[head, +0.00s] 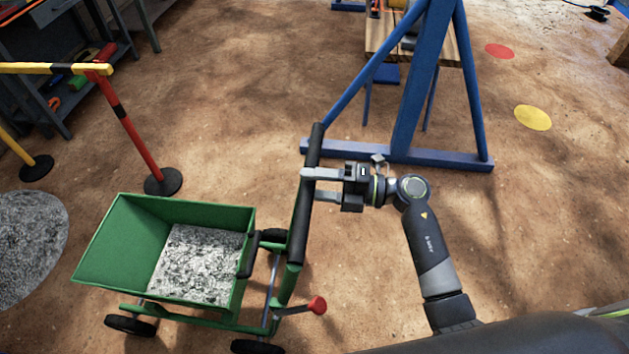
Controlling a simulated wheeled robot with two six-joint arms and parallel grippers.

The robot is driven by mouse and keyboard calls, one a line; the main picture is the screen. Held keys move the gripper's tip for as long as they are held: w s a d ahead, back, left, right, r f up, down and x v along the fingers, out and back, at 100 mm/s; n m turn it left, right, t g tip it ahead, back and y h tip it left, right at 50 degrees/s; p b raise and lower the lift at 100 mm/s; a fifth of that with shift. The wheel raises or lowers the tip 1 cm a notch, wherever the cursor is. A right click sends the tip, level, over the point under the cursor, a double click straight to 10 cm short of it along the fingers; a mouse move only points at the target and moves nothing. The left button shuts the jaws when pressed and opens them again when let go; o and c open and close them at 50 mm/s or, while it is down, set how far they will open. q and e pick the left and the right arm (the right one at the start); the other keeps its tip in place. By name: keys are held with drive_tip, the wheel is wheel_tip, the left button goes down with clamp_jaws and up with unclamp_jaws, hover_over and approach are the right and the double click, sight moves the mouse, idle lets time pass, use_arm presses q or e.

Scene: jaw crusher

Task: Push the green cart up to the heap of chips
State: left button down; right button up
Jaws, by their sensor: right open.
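The green cart (150,207) stands at the lower left, its tray partly filled with grey chips (200,262). Its black handle bar (299,235) rises on the tray's right side. A grey heap of chips (25,245) lies on the ground at the left edge, left of the cart with a strip of bare ground between. My right gripper (312,185) is open at the handle bar, its fingers pointing left. One finger overlaps the bar in the picture; I cannot tell whether the bar is between them. My left gripper is not in view.
A red and yellow barrier (133,135) with black feet stands behind the cart, near a workbench (60,70). A blue frame (408,115) stands beyond my right gripper. Red (500,51) and yellow (533,118) discs lie on the open brown ground. A red knob (318,305) sticks out by the cart.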

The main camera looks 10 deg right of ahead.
drive_tip(key=shift+w+a, duration=0.2)
drive_tip(key=shift+a, duration=0.45)
clamp_jaws()
idle(1.0)
